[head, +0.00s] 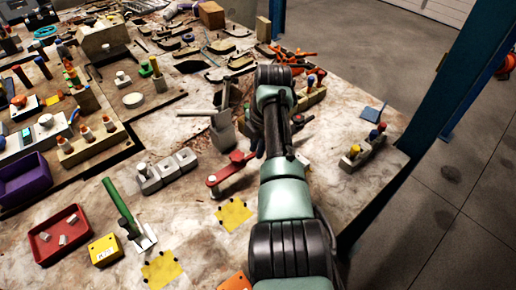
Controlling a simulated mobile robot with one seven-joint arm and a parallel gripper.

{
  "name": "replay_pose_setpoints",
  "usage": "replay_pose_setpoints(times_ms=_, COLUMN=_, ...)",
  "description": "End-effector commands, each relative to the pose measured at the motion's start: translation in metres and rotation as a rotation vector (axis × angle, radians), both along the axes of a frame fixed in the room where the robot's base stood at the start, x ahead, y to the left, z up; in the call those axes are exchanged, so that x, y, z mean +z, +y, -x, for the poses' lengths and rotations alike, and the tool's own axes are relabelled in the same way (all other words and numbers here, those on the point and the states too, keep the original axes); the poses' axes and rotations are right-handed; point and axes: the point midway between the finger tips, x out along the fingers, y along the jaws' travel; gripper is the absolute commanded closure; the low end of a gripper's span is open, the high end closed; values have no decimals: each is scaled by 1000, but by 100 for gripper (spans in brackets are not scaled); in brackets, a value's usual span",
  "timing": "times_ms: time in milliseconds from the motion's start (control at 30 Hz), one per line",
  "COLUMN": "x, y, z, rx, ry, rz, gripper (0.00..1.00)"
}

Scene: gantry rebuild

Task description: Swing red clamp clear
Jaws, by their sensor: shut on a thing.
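The red clamp (228,172) is a flat red bar low on the worn table, left of my arm. My gripper (257,142) is a dark shape at the left side of my arm, beside the clamp's far end. It is shut on the red clamp; its fingertips and the exact contact are mostly hidden by the arm.
A grey block with an upright post (222,130) stands just behind the clamp. Small grey blocks (165,170) and a green-handled tool (125,215) are to the left. Yellow patches (233,214) lie in front. A blue post (440,90) rises beyond the right table edge.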

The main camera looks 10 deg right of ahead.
Motion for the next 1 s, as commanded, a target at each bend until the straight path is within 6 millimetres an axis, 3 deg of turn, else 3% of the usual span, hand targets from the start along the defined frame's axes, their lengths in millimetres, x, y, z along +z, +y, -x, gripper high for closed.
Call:
replay_pose_setpoints(times_ms=100, x=0, y=1, z=0, rx=1, ry=1, rz=-2, gripper=100)
replay_pose_setpoints(times_ms=133, x=0, y=1, z=0, rx=1, ry=1, rz=-2, gripper=81)
replay_pose_setpoints(times_ms=300, x=0, y=1, z=0, rx=0, ry=1, rz=-2, gripper=53)
replay_pose_setpoints(times_ms=667, x=4, y=0, z=1, rx=-1, ry=0, rz=-2, gripper=53)
replay_pose_setpoints(times_ms=867, x=32, y=-3, z=5, rx=0, ry=-4, rz=0, gripper=53)
replay_pose_setpoints(times_ms=1000, x=65, y=-6, z=10, rx=-2, ry=-6, rz=0, gripper=53)
